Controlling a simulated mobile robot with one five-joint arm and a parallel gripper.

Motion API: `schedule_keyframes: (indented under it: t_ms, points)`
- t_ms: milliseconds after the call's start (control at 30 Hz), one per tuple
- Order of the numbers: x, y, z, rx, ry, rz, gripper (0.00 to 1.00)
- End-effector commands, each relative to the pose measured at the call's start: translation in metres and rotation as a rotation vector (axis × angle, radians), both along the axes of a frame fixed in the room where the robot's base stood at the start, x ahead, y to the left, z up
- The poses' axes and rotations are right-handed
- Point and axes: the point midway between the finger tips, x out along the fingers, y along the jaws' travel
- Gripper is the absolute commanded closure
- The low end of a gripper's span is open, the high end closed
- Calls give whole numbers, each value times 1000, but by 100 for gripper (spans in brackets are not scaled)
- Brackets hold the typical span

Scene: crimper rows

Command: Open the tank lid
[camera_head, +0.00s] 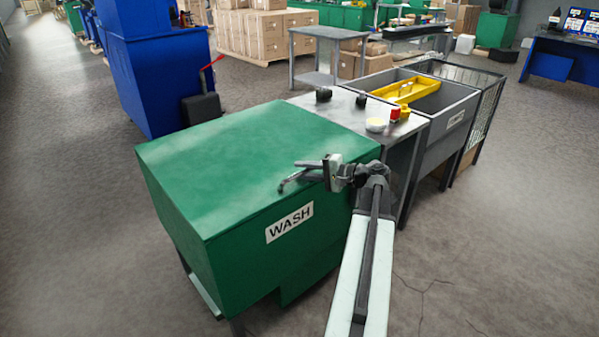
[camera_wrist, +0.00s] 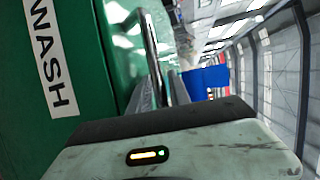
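The green wash tank (camera_head: 255,258) stands in front of me with a white WASH label on its front. Its flat green lid (camera_head: 245,165) lies closed on top. A curved metal bar (camera_wrist: 151,50), which looks like the lid handle, runs along the green surface in the wrist view. My gripper (camera_head: 305,175) is over the lid's front right part, near that bar. Its grey fingers show at the bar's lower end in the wrist view (camera_wrist: 160,95). Whether they are open or shut on the bar cannot be made out.
Right of the tank, a grey table (camera_head: 345,108) holds dark round items, a red block and a yellow-white item. Beyond it are a grey bin (camera_head: 450,95) with a yellow tray (camera_head: 405,90) and a wire cage (camera_head: 488,100). A blue machine (camera_head: 160,75) stands behind left. Floor at left is clear.

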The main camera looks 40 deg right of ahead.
Motion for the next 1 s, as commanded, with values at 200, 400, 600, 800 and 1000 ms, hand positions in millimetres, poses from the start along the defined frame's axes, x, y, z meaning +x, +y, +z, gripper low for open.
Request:
schedule_keyframes:
  t_ms: [200,400,600,800,1000]
  points:
    - [15,5,-3,0,0,-1,77]
    - [15,5,-3,0,0,-1,77]
    - [14,4,-3,-1,0,-3,100]
    - [14,4,-3,-1,0,-3,100]
    - [14,4,-3,-1,1,-3,100]
